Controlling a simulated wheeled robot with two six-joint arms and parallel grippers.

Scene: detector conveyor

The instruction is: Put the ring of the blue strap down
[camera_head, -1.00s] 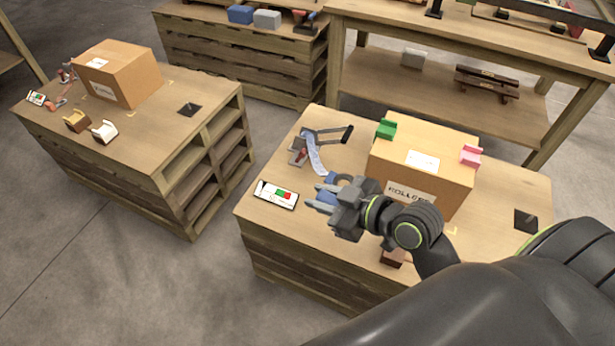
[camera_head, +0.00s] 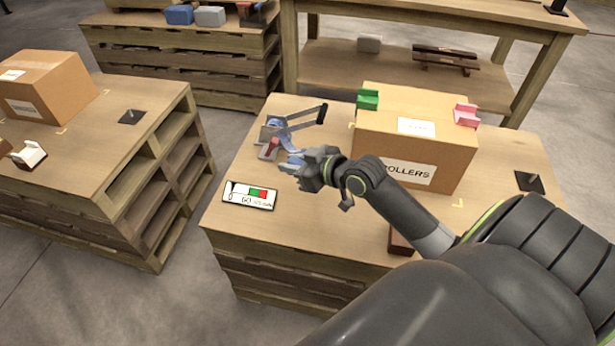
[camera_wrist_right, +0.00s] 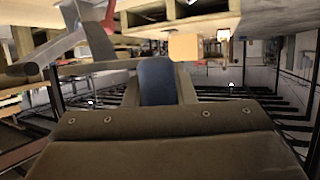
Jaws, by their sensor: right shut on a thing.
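My right gripper (camera_head: 289,165) reaches in from the right, low over the near table, just in front of the lever device (camera_head: 272,135). It is shut on a blue piece of the strap (camera_wrist_right: 157,82), which shows between the two grey fingers in the wrist view. In the head view, more of the blue strap (camera_head: 288,137) lies at the lever device, close to the fingertips. I cannot make out the ring's outline; the fingers hide much of it. The device has a long dark handle (camera_head: 308,118) and a red part (camera_head: 270,146). My left gripper is out of view.
A cardboard box (camera_head: 410,150) marked ROLLERS, with green (camera_head: 368,99) and pink (camera_head: 466,115) holders, stands right of the gripper. A display card (camera_head: 249,196) lies at the table's front left. Bare tabletop (camera_head: 320,225) lies in front of the arm.

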